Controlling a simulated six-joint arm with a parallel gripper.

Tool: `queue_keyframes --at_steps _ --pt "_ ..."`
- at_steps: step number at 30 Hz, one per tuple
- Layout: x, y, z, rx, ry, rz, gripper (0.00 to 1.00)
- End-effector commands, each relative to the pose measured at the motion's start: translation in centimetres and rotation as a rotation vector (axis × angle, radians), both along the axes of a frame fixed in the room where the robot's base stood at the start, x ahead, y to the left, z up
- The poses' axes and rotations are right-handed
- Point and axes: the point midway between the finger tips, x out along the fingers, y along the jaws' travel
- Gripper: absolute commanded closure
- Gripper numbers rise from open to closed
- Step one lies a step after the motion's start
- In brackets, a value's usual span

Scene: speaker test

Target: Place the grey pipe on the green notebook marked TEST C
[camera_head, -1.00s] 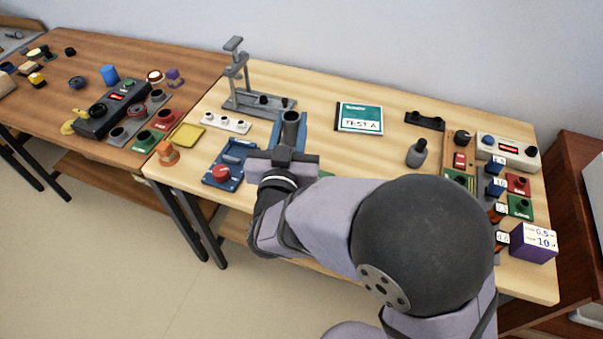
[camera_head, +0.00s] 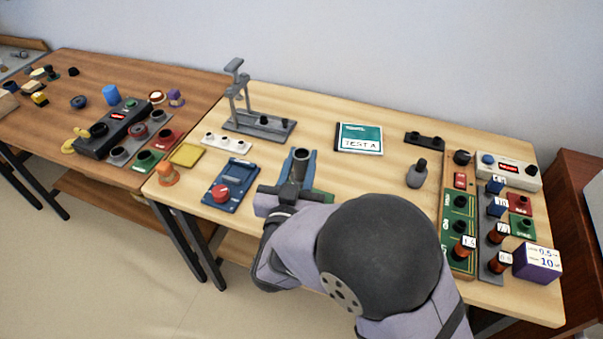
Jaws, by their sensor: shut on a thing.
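The grey pipe (camera_head: 301,162) stands roughly upright at my gripper (camera_head: 293,186), with its open top showing. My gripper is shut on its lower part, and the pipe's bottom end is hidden. Blue side pieces (camera_head: 312,166) show on both sides of the pipe; I cannot tell whether the pipe touches them.
A grey stand (camera_head: 240,110) is behind left. A blue box with a red knob (camera_head: 220,193) is left of my gripper. Bare wood lies between pipe and notebook.

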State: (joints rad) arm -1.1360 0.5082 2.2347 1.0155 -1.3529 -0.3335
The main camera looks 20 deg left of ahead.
Motion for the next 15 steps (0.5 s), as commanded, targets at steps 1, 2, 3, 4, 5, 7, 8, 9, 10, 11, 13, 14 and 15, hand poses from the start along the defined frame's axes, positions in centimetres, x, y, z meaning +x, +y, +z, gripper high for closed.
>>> queue_keyframes --at_steps 1,2,3,4,5,7,8,9,10,11,13,14,15 --pt "0.0 0.0 -0.1 0.0 0.0 0.0 0.95" --pt "0.0 0.0 -0.3 -0.001 0.0 0.0 0.95" --pt "0.0 0.0 -0.6 -0.002 0.001 0.0 0.95" --pt "0.0 0.0 -1.0 -0.003 0.002 0.001 0.95" --pt "0.0 0.0 -1.4 -0.004 0.001 0.001 0.95" --pt "0.0 0.0 -2.3 -0.005 0.002 0.001 0.95" --pt "0.0 0.0 -2.6 -0.004 0.001 0.001 0.95" --pt "0.0 0.0 -3.1 -0.004 0.001 0.001 0.95" --pt "0.0 0.0 -3.4 -0.004 0.001 0.001 0.95" --pt "0.0 0.0 -3.6 -0.003 0.002 0.001 0.95" --pt "0.0 0.0 -4.0 -0.001 0.001 0.001 0.95" --pt "0.0 0.0 -4.1 -0.001 0.001 0.001 0.95" --pt "0.0 0.0 -4.1 0.0 0.0 0.001 0.95"
